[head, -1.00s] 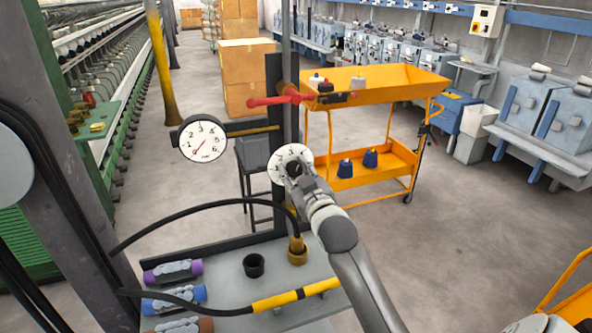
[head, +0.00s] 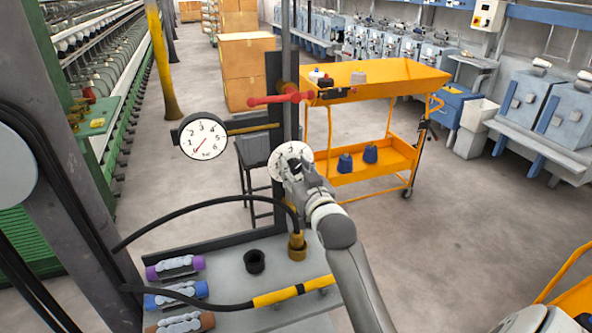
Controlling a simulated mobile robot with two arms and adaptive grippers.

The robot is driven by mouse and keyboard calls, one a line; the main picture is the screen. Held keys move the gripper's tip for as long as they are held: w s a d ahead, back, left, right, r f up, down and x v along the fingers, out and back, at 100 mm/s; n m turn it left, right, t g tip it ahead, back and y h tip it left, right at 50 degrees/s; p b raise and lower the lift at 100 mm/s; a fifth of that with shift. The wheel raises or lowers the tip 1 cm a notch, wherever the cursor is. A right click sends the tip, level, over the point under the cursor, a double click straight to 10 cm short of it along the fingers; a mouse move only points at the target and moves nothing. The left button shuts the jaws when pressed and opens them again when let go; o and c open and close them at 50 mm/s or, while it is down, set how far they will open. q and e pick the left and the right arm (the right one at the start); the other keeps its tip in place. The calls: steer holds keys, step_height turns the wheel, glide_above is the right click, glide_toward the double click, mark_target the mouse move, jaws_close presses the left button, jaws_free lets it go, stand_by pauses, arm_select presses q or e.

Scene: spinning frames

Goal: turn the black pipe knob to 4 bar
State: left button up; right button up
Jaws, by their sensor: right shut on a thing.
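The black knob sits on a white numbered dial (head: 279,158) on the dark upright post. My right gripper (head: 291,170) is at the dial, shut on the knob, and hides most of it and much of the dial. A 3 shows near the top of the dial. A round white pressure gauge (head: 204,136) stands left of the post on a side pipe. Its red needle points to the lower left, near the low end of the scale. My left gripper is not in view.
A red valve handle (head: 273,99) is above the dial. A black hose (head: 205,204) arches over the grey bench (head: 225,273), which holds bobbins and a black cup (head: 254,262). An orange trolley (head: 375,161) stands behind to the right.

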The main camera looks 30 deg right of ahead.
steer(key=shift+f, duration=0.15)
steer(key=o, duration=1.1)
steer(key=shift+c, duration=0.2)
steer(key=shift+s, duration=0.1)
steer(key=v, duration=1.2)
